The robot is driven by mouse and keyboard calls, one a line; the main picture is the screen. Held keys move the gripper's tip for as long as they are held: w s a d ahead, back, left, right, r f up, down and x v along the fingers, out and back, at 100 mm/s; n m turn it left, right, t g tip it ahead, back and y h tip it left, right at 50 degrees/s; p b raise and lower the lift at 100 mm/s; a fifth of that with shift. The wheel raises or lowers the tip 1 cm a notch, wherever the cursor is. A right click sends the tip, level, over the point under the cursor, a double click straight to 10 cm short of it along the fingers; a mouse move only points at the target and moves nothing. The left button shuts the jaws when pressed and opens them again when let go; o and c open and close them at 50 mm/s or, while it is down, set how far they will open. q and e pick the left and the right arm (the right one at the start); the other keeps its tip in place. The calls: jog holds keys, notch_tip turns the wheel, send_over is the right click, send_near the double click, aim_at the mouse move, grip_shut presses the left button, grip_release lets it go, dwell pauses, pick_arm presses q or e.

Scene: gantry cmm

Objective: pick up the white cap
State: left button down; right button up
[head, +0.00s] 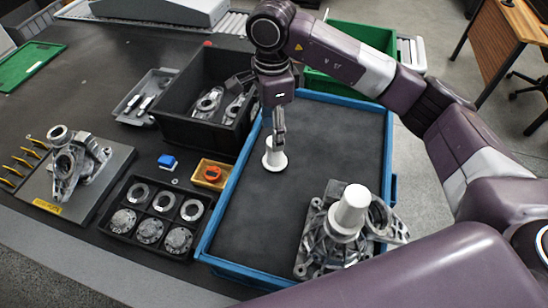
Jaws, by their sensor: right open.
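A white cap (268,163) with a round flange stands on the dark floor of the blue-rimmed tray (228,205), near its left side. My right gripper (280,138) points down right at this cap, its fingers overlapping the cap's top in the picture. It is open, and I cannot tell whether the fingers touch the cap. A second, larger-looking white cap-like piece (350,209) sits upright on a grey metal casting (318,240) at the tray's near right. My left gripper is not in view.
A black bin (176,128) with metal castings stands left of the tray. The tray's middle is clear.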

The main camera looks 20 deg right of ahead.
jog(key=shift+f, duration=0.8)
notch_tip(320, 180, down, 2)
jog(key=shift+s+f+p, duration=0.15)
jog(key=shift+f+p, duration=0.1)
jog(key=shift+p, duration=0.6)
notch_tip(320, 180, down, 4)
jog(key=shift+d+r+p, duration=0.1)
jog(key=shift+r+p, duration=0.15)
jog(key=shift+p, duration=0.45)
jog(key=shift+f, duration=0.3)
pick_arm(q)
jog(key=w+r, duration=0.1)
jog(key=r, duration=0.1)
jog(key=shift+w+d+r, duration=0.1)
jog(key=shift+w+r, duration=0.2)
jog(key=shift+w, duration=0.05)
pick_arm(e)
jog(key=c, duration=1.1)
